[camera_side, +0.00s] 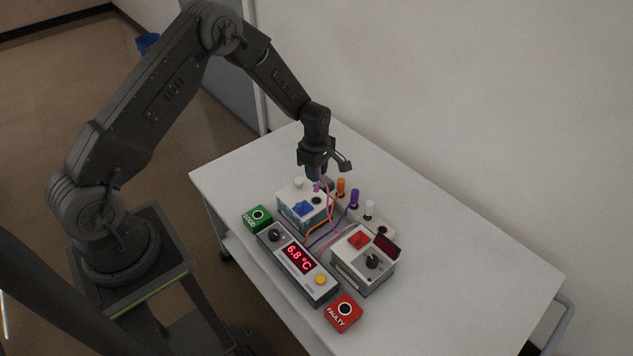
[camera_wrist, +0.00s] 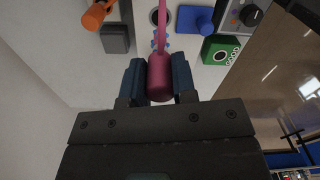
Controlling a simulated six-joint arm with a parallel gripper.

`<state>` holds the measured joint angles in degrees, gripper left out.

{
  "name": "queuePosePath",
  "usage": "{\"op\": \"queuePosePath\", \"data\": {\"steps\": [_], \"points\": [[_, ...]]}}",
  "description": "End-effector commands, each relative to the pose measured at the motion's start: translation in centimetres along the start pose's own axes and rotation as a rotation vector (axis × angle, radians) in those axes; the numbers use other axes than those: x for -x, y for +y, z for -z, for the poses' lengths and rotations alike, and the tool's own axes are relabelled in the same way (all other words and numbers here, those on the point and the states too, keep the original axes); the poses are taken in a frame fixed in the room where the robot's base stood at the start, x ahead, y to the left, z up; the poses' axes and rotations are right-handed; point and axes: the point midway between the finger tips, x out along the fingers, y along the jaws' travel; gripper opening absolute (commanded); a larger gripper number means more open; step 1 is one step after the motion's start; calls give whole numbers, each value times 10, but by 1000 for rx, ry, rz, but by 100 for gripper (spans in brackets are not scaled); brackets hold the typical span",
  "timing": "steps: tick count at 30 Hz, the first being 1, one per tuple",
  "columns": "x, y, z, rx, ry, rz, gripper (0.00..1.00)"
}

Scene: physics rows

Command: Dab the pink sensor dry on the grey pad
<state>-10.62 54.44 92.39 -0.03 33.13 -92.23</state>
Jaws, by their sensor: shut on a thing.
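My gripper (camera_side: 317,176) is shut on the pink sensor (camera_wrist: 160,80), which sits between its two dark blue fingers in the wrist view. The sensor's pink cable runs away from it past a round hole. In the side view the sensor (camera_side: 317,187) shows just under the fingers, above the white box with the blue part (camera_side: 303,208). The grey pad (camera_wrist: 115,39) is a dark square left of the sensor in the wrist view, apart from it. In the side view I cannot clearly make out the pad.
Orange (camera_side: 341,187), purple (camera_side: 354,198) and white (camera_side: 370,209) sensors stand in a row to the right. A meter reading 6.8 °C (camera_side: 298,258), a second box (camera_side: 363,262), green GOOD (camera_side: 257,218) and red FAULTY (camera_side: 343,314) blocks stand in front. Cables cross between. The table's right side is clear.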

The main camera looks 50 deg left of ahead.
Motion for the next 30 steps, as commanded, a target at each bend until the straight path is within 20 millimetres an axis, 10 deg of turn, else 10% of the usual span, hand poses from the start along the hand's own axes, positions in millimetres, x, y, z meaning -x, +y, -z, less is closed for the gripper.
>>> {"op": "queuePosePath", "data": {"steps": [17, 30], "points": [[6, 6, 3, -10, 0, 1, 2], [-8, 69, 35, -131, -1, -1, 2]]}}
